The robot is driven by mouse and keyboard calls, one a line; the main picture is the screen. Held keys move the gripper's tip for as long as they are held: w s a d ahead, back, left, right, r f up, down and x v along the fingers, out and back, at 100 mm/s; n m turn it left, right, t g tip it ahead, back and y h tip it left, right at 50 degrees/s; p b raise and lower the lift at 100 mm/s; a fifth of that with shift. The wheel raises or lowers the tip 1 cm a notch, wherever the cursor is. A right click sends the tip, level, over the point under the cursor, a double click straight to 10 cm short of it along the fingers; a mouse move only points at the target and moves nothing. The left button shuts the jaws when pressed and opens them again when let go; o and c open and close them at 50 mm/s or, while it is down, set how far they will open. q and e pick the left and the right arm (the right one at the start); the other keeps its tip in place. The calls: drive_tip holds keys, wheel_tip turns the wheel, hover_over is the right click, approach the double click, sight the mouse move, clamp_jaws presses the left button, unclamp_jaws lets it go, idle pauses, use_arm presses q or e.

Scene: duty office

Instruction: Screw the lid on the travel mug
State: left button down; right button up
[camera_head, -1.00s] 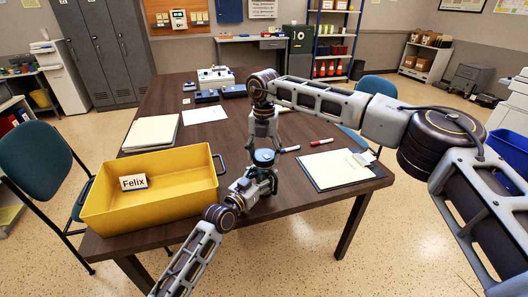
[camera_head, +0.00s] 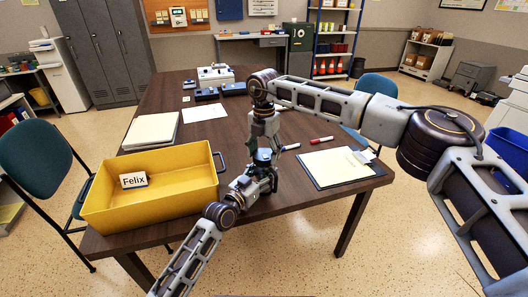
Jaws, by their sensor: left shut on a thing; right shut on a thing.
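The travel mug (camera_head: 263,164) is a small dark blue shape at the near right part of the wooden table, mostly hidden by my grippers. My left gripper (camera_head: 266,174) reaches in from below and is shut around the mug's body. My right gripper (camera_head: 264,149) points down from above and is shut at the mug's top, on the lid (camera_head: 264,154). I cannot tell how tightly the lid sits on the mug.
A yellow tray (camera_head: 203,193) with a "Felix" name card (camera_head: 133,180) stands left of my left gripper. A clipboard (camera_head: 335,168) and markers (camera_head: 321,140) lie to the right. Paper stacks (camera_head: 151,131) and dark boxes (camera_head: 206,95) lie farther back on the table (camera_head: 180,88).

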drive_tip(key=m, duration=0.8)
drive_tip(key=shift+m, duration=0.4)
drive_tip(key=m, duration=0.8)
drive_tip(key=o, duration=0.9)
drive_tip(key=shift+o, duration=0.2)
drive_tip(key=shift+r, duration=2.25)
